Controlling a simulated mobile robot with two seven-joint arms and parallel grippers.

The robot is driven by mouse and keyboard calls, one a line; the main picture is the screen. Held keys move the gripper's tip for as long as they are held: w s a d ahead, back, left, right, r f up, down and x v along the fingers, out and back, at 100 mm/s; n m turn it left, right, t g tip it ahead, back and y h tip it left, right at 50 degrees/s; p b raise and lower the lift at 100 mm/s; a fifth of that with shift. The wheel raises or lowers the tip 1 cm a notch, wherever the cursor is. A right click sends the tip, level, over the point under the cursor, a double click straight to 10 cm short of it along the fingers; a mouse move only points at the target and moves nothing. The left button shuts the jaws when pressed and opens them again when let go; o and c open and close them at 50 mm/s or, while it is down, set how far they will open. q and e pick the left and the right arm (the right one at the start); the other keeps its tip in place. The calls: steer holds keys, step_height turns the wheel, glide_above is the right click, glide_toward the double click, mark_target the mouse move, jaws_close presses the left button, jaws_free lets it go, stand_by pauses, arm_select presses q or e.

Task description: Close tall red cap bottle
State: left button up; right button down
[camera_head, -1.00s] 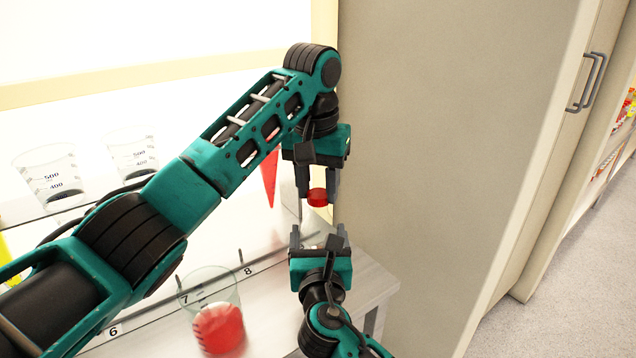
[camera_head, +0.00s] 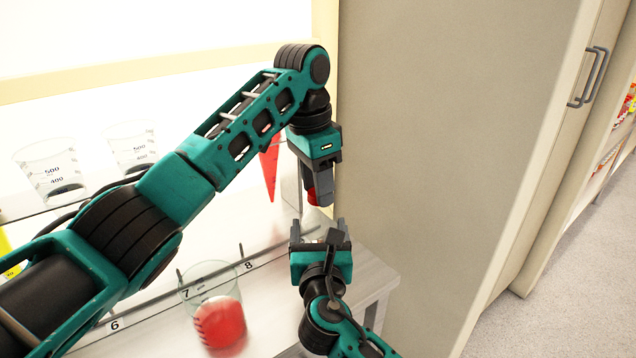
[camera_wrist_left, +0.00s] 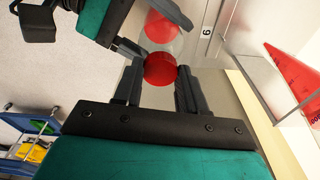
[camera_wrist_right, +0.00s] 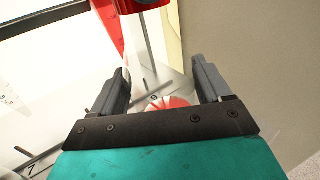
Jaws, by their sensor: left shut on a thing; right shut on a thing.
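The red cap (camera_head: 312,197) sits between the fingers of my left gripper (camera_head: 318,188), which points down and is shut on it. The left wrist view shows the round cap (camera_wrist_left: 160,70) between the fingertips, over the top of the clear bottle (camera_wrist_left: 168,46). My right gripper (camera_head: 319,234) is below, pointing up, with its fingers either side of the bottle body. In the right wrist view the see-through bottle (camera_wrist_right: 150,72) is between those fingers, with the red cap (camera_wrist_right: 140,5) above it. I cannot tell whether the cap is fully seated.
A clear beaker with red contents (camera_head: 218,322) stands on the numbered shelf at the lower left. Two empty beakers (camera_head: 52,172) stand behind. A red cone-like object (camera_head: 270,168) is just left of my left gripper. A tall beige panel (camera_head: 440,150) closes off the right side.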

arm_select(q)
steer(key=m, duration=0.7)
steer(key=shift+w+r+g, duration=0.1)
steer(key=shift+g, duration=0.3)
steer(key=m, duration=0.7)
steer(key=shift+d+g, duration=0.1)
steer(key=shift+g, duration=0.3)
steer(key=m, duration=0.6)
steer(key=shift+w+d+m+y, duration=0.1)
steer(key=shift+m+y, duration=0.3)
steer(key=m, duration=0.6)
steer(key=shift+y, duration=0.4)
steer(key=o, duration=1.1)
steer(key=shift+c, duration=0.2)
